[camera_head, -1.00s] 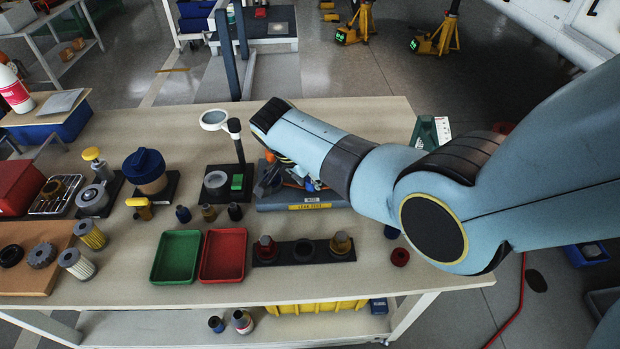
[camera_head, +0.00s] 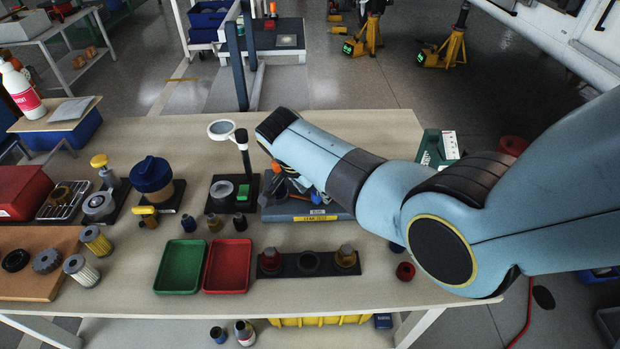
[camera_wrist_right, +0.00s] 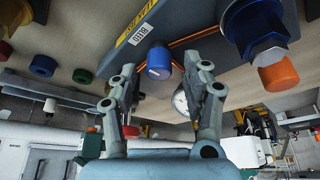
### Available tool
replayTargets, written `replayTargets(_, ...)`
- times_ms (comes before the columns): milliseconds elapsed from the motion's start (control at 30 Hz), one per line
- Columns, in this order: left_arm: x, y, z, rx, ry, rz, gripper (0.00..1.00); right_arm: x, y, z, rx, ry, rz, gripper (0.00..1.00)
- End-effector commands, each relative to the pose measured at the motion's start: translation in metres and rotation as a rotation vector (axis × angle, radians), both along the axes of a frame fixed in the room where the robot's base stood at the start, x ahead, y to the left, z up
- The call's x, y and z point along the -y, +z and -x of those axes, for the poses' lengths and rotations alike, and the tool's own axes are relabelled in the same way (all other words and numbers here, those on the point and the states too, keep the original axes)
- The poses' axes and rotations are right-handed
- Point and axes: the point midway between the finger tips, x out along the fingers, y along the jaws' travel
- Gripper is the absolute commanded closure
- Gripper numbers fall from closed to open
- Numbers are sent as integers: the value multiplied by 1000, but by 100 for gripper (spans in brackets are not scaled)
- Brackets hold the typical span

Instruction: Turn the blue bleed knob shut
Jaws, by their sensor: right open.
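The leak test unit (camera_head: 308,218) is a grey-blue block with a yellow label on the bench in the head view. In the right wrist view, the blue bleed knob (camera_wrist_right: 159,63) sits on it beside the BLEED label (camera_wrist_right: 140,35). My right gripper (camera_wrist_right: 161,74) is open. Its two fingers stand on either side of the knob in the picture, with gaps on both sides. I cannot tell whether the fingertips reach its depth. My left gripper is not in view.
Near the knob, the wrist view shows a dial gauge (camera_wrist_right: 181,104), an orange cap (camera_wrist_right: 279,73) and a dark blue fitting (camera_wrist_right: 256,34). A magnifier (camera_head: 221,130) stands left of the unit. Green (camera_head: 180,290) and red (camera_head: 228,290) trays lie in front.

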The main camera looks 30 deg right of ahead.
Motion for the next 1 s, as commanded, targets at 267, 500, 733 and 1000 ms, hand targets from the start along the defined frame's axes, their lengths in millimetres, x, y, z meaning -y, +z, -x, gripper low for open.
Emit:
replayTargets(267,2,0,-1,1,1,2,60,-21,50,4,5,-1,-3,51)
replayTargets(500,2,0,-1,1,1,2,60,-38,91,8,1,-1,-2,51)
replayTargets(733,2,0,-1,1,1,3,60,-42,105,10,-1,0,0,51)
replayTargets(1000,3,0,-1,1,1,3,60,-42,105,10,-1,0,-1,51)
